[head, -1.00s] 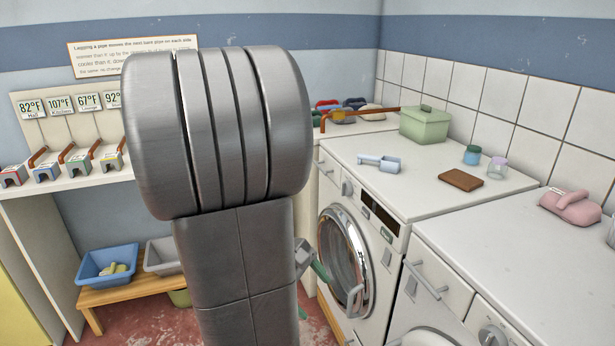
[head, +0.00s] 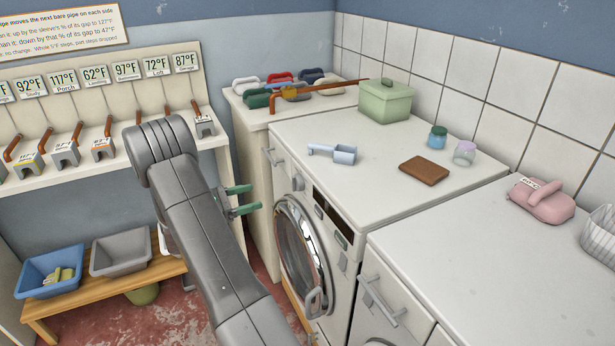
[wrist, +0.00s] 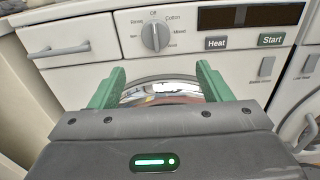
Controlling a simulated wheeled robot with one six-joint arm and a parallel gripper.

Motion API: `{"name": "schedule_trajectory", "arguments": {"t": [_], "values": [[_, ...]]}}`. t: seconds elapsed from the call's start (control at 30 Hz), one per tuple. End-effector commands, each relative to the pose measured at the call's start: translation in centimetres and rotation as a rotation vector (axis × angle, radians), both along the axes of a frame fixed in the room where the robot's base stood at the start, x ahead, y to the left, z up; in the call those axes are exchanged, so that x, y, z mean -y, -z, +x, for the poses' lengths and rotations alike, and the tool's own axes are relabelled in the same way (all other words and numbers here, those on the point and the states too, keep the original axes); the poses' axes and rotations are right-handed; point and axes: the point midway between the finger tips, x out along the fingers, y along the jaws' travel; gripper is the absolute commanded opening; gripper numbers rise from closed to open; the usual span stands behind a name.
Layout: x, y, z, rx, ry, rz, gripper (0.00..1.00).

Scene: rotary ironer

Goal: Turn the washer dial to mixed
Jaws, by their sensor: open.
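The washer (head: 338,262) is a white front-loader with a round glass door. In the wrist view its grey dial (wrist: 155,37) sits on the upper panel, with labels around it that include Off, Cotton and Mixed. The pointer looks roughly upright, near Off, but the exact setting is hard to tell. In the head view the dial (head: 298,183) is small, left of the dark display. My gripper (head: 240,200) has green fingers and is open and empty, left of the washer front. In the wrist view the gripper (wrist: 160,82) spans below the dial, not touching it, with the door rim (wrist: 162,90) between the fingers.
Heat (wrist: 216,43) and Start (wrist: 271,39) buttons lie right of the dial. A drawer handle (wrist: 60,50) sticks out to its left. A scoop (head: 335,153), a brown block (head: 424,170) and jars stand on top. A bench (head: 90,295) with bins is at left.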

Motion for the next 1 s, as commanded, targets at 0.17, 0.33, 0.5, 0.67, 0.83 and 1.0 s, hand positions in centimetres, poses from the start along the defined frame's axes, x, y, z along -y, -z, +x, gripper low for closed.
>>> {"name": "schedule_trajectory", "arguments": {"t": [0.17, 0.33, 0.5, 0.67, 0.83, 1.0], "values": [[-0.4, 0.3, 0.5, -0.004, -0.019, -0.025, 0.71], [1.9, 0.2, 1.3, -0.003, -0.015, -0.024, 0.71], [5.4, 0.1, 2.7, -0.004, -0.013, -0.023, 0.71], [8.4, 0.2, 4.0, -0.004, -0.013, -0.023, 0.71], [10.8, 0.2, 5.0, -0.003, -0.015, -0.022, 0.71], [11.8, 0.3, 5.4, -0.003, -0.017, -0.023, 0.71]]}}
